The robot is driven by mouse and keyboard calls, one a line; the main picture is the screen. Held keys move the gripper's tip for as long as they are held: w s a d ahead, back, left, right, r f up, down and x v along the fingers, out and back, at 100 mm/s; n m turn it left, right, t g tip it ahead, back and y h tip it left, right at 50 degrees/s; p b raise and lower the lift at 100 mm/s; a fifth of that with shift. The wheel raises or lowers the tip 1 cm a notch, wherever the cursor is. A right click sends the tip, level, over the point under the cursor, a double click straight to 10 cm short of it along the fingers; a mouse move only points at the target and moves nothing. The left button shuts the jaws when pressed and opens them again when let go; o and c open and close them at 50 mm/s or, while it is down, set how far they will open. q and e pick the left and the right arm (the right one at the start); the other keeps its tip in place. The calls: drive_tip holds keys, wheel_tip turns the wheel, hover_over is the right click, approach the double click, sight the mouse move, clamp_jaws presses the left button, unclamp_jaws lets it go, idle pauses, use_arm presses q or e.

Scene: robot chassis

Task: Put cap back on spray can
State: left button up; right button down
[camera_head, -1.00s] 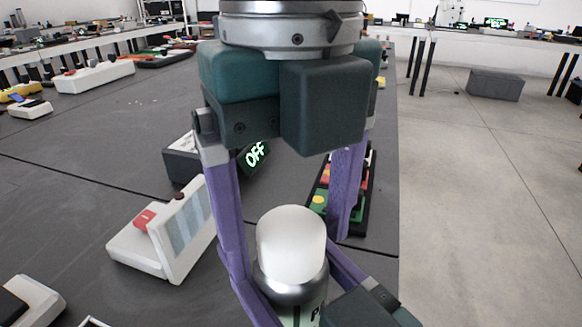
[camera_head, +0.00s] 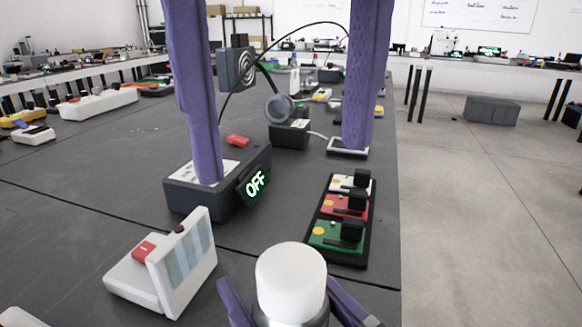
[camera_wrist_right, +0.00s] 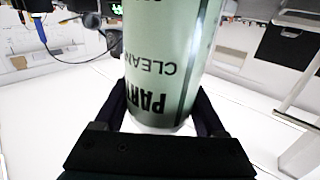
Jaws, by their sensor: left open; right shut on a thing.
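The white cap (camera_head: 291,278) sits upright on top of the spray can at the bottom centre of the head view. Only the can's silver shoulder (camera_head: 318,319) shows there below the cap. Whether the cap is fully seated cannot be told. My right gripper (camera_head: 288,305) is shut around the can. In the right wrist view the pale green can body (camera_wrist_right: 170,60), with dark lettering, stands between the right gripper's fingers (camera_wrist_right: 160,112). My left gripper (camera_head: 280,165) is open and empty, its two purple fingers hanging wide apart above and beyond the cap.
A dark box with a green OFF display (camera_head: 255,186) is behind the left gripper's left finger. A white device with a red button (camera_head: 165,262) stands left of the can. A switch panel (camera_head: 342,222) lies right. The table's right edge is nearby.

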use_arm(q)
drive_tip(key=shift+r, duration=0.6)
use_arm(e)
unclamp_jaws()
use_arm(q)
drive_tip(key=shift+r+p, duration=0.5)
drive_tip(key=shift+p, duration=0.05)
use_arm(e)
drive_tip(key=v, duration=1)
